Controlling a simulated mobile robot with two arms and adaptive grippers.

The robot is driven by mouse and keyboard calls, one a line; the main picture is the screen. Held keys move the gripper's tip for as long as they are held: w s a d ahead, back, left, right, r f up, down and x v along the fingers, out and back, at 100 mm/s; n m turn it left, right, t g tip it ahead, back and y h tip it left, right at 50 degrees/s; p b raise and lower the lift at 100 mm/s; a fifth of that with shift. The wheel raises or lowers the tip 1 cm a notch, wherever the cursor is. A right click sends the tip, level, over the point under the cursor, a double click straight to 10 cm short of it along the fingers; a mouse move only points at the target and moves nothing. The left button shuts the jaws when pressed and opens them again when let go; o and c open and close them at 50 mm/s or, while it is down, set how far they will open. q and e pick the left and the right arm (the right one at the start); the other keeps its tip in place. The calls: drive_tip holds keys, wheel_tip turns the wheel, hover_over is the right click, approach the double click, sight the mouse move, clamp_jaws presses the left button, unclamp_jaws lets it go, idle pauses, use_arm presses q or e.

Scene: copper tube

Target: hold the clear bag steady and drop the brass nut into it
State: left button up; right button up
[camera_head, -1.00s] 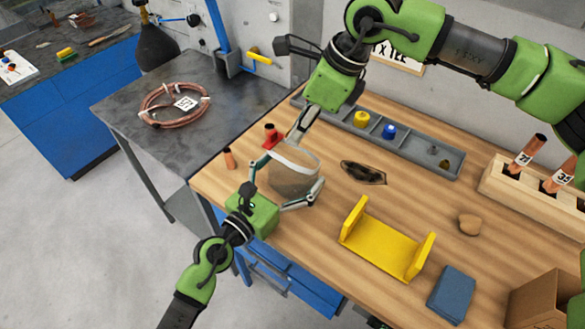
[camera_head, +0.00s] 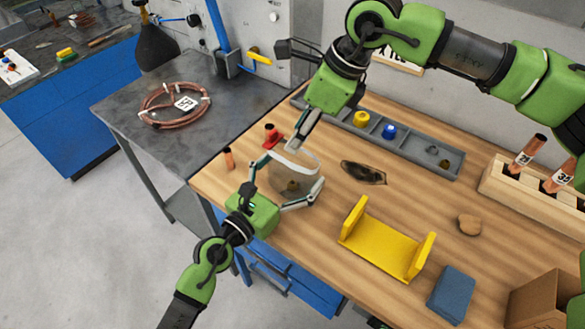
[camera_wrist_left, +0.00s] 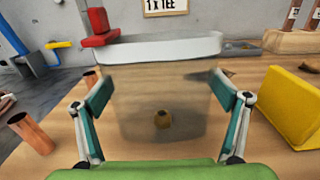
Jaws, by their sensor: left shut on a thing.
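The clear bag (camera_head: 306,160) has a pale rim and stands open near the table's left edge. My left gripper (camera_head: 286,196) is shut on it, with its fingers at both sides; in the left wrist view the fingers (camera_wrist_left: 162,88) flank the see-through bag wall (camera_wrist_left: 140,95). The brass nut (camera_head: 291,186) shows through the bag, low down and apparently inside; it also shows in the left wrist view (camera_wrist_left: 162,119). My right gripper (camera_head: 303,133) points down just above the bag's mouth. Its fingertips are too small and overlapped to read.
A red fitting (camera_head: 271,136) and a copper piece (camera_head: 229,158) stand left of the bag. A grey compartment tray (camera_head: 410,145) lies behind. A dark oval item (camera_head: 363,173), a yellow bracket (camera_head: 385,245) and a blue block (camera_head: 451,292) lie to the right.

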use_arm(q)
drive_tip(key=o, duration=0.9)
use_arm(e)
drive_tip(key=v, duration=1.1)
drive_tip(key=shift+r, duration=0.2)
drive_tip(key=shift+d, duration=0.15)
use_arm(q)
drive_tip(key=shift+v, duration=6)
